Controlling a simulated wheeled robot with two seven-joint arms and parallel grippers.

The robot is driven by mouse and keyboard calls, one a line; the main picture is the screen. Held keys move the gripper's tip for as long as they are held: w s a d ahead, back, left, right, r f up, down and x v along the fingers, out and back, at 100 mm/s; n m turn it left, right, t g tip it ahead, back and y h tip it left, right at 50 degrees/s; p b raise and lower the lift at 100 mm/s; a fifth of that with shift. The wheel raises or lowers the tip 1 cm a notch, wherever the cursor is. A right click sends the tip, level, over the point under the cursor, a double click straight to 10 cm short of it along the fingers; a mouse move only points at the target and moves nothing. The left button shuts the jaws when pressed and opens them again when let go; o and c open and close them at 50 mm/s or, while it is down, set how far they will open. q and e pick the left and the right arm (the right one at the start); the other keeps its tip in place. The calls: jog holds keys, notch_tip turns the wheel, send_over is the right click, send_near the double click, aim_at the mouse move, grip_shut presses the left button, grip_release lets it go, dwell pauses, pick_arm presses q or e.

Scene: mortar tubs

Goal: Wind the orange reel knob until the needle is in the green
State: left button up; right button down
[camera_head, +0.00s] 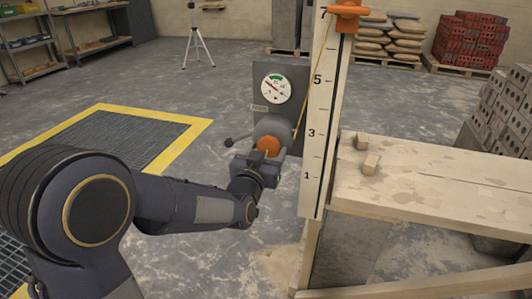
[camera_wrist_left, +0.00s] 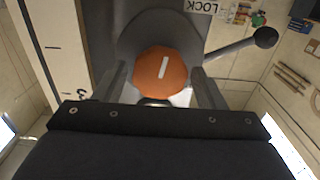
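The orange reel knob (camera_head: 269,146) sits on a grey round reel (camera_head: 268,128) on a dark panel (camera_head: 293,110). My left gripper (camera_head: 268,157) is at the knob. The white mark on the knob is tilted slightly right of upright. The round gauge (camera_head: 277,89) above has a green band at its top. Its thin needle seems to point up and left, outside the green. My right gripper is not in view.
A lever with a dark ball (camera_head: 228,142) sticks out left of the reel. A white numbered board (camera_head: 319,120) stands right of the panel, with a yellow line running to an orange piece (camera_head: 346,15) on top.

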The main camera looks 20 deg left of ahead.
pick_arm(q)
jog(key=c, duration=0.7)
jog(key=shift+o, duration=0.2)
jog(key=shift+m, duration=0.3)
jog(key=m+p, duration=0.2)
jog(key=m, duration=0.3)
jog(key=shift+a, duration=0.1)
jog(key=m+p, duration=0.1)
jog(key=m, duration=0.5)
jog(key=shift+p, duration=0.4)
jog(key=o, duration=1)
